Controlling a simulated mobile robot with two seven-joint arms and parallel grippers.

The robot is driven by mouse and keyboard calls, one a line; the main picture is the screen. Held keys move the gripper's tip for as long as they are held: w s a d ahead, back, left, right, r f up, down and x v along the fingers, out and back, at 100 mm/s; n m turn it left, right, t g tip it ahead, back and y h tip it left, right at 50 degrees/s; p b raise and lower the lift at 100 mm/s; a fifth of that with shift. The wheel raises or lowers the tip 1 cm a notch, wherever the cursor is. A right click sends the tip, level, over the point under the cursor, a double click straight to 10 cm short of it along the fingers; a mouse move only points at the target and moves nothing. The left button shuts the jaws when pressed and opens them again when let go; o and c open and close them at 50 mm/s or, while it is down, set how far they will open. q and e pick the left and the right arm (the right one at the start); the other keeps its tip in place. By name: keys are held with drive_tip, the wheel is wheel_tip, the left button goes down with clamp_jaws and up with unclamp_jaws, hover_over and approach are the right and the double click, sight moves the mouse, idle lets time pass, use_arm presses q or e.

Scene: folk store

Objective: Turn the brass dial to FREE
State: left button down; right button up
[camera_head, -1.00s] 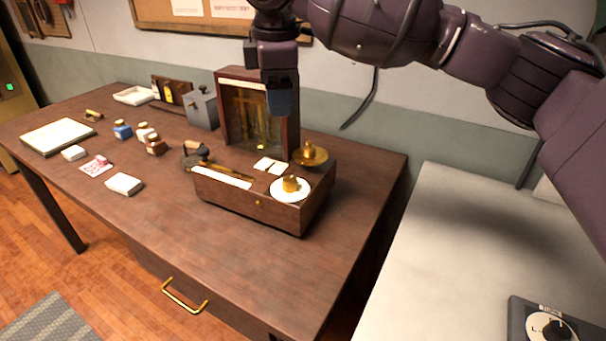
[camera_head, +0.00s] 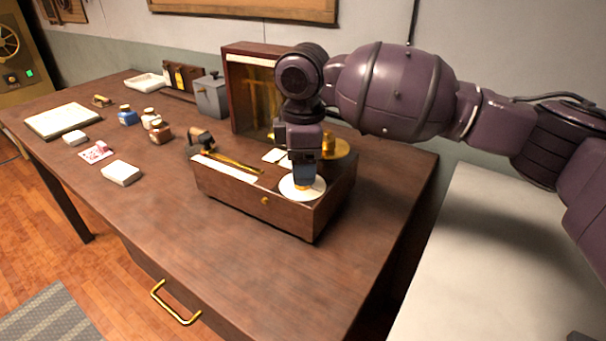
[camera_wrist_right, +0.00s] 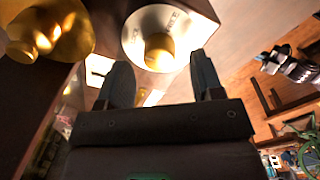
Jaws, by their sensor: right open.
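The brass dial sits on a round white plate (camera_head: 287,190) at the right end of the top of a wooden box (camera_head: 235,205). My right gripper (camera_head: 304,183) points down over the plate and mostly hides the dial in the head view. In the right wrist view the brass dial (camera_wrist_right: 159,52) shows between and just beyond the open fingertips (camera_wrist_right: 165,70). Whether the fingers touch the dial cannot be told. My left gripper is not in view.
A brass pan (camera_head: 340,148) stands just behind the dial, close to my right gripper. A tall glass-fronted case (camera_head: 245,75) is behind the box. A brass lever (camera_head: 230,161) lies along the box top. The table front (camera_head: 240,265) is clear.

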drive_tip(key=shift+w+f, duration=0.1)
drive_tip(key=shift+f, duration=1.15)
